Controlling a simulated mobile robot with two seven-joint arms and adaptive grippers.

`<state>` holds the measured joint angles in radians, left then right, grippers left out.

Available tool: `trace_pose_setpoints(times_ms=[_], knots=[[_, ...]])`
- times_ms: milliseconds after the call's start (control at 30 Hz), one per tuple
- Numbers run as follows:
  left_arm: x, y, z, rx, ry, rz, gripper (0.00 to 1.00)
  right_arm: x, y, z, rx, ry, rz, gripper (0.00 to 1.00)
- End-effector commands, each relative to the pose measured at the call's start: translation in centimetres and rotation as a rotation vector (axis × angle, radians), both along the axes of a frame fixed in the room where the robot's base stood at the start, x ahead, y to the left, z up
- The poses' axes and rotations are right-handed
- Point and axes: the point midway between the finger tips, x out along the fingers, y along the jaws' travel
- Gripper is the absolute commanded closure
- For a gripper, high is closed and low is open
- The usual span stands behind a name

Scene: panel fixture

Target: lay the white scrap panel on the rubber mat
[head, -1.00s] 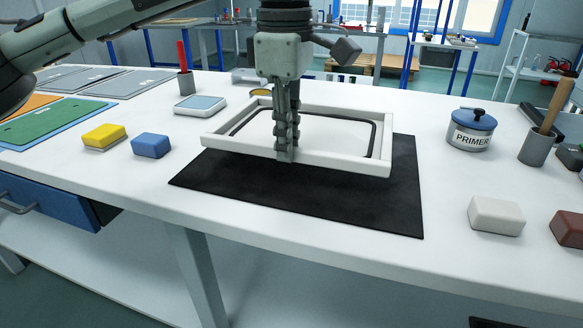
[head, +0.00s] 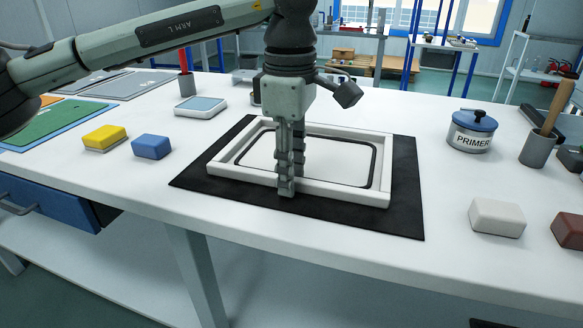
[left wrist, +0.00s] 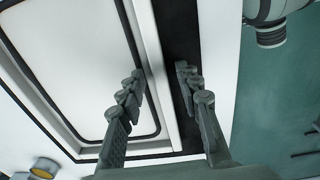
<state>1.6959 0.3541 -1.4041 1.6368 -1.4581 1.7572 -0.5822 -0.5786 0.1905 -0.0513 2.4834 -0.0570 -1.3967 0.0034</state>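The white scrap panel (head: 340,191), a white raised frame around a flat white face with a black inner line, lies on the black rubber mat (head: 405,205). Mat shows around it on the sides I can see. My left gripper (head: 291,185) is at the panel's near rim, one finger outside the rim and one inside. In the left wrist view the gripper's fingers (left wrist: 160,78) stand apart on either side of the white rim (left wrist: 153,65), with a dark gap between the rim and the right finger. My right gripper is not in view.
A yellow block (head: 104,137) and a blue block (head: 151,146) sit left of the mat. A primer tin (head: 471,133), a grey cup with a wooden handle (head: 537,150), a white block (head: 497,217) and a brown block (head: 568,229) stand to the right. The white bench is clear in front.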

Motion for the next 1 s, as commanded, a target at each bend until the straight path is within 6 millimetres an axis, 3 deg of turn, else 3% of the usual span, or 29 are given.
trace_pose_setpoints(times_ms=[267,700,1000], knots=[[0.0,0.0,1.0,0.000,-0.003,0.000,0.66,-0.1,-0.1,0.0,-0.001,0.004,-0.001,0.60],[-0.2,0.0,9.7,-0.001,-0.002,-0.001,0.66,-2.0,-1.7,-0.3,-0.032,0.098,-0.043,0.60],[-0.3,0.1,12.0,0.000,0.000,0.000,0.66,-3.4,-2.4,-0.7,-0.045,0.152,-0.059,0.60]])
